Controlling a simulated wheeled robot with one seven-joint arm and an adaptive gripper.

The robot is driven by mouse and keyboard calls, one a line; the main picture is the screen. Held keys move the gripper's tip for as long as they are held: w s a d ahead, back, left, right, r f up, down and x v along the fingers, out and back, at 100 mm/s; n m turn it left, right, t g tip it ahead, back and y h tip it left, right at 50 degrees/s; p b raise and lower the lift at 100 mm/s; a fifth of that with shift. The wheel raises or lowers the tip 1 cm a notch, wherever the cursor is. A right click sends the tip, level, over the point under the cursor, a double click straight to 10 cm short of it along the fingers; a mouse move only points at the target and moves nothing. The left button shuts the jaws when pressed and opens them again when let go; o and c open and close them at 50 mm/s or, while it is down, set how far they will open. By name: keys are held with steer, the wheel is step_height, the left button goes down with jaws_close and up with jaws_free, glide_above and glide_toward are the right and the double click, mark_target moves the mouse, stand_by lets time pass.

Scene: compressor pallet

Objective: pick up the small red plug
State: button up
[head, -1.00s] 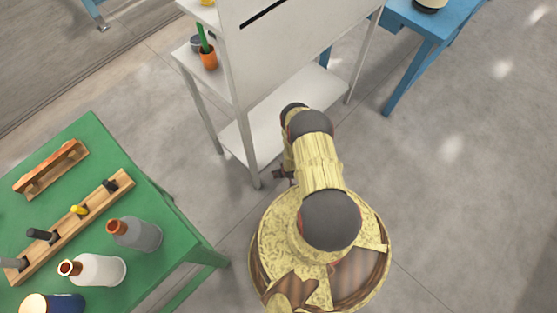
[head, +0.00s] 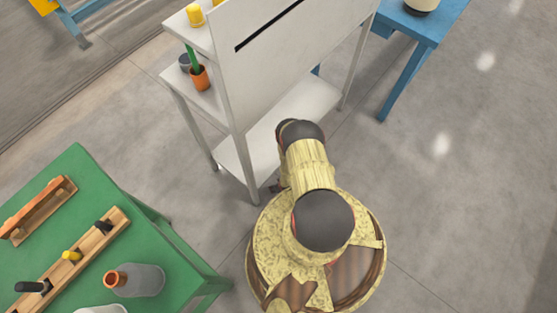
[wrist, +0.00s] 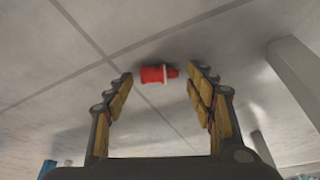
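The small red plug (wrist: 154,75) shows in the wrist view, with a pale band and a narrower red end pointing right. It appears to lie on the grey floor, between the fingertips in the picture and apparently beyond them. My gripper (wrist: 160,78) is open, with a finger to the left and right of the plug. I see no contact. In the head view the plug does not show, and my arm hides most of the gripper.
A white shelf unit (head: 282,66) stands just beyond my arm. A green table (head: 150,238) with bottles and wooden racks is at left. A blue table (head: 412,27) is at upper right. Open floor (head: 460,190) lies to the right. A pale post (wrist: 298,72) stands right of the gripper.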

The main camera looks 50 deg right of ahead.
steer(key=c, duration=0.6)
steer(key=shift+c, duration=1.1)
steer(key=shift+r, duration=0.1)
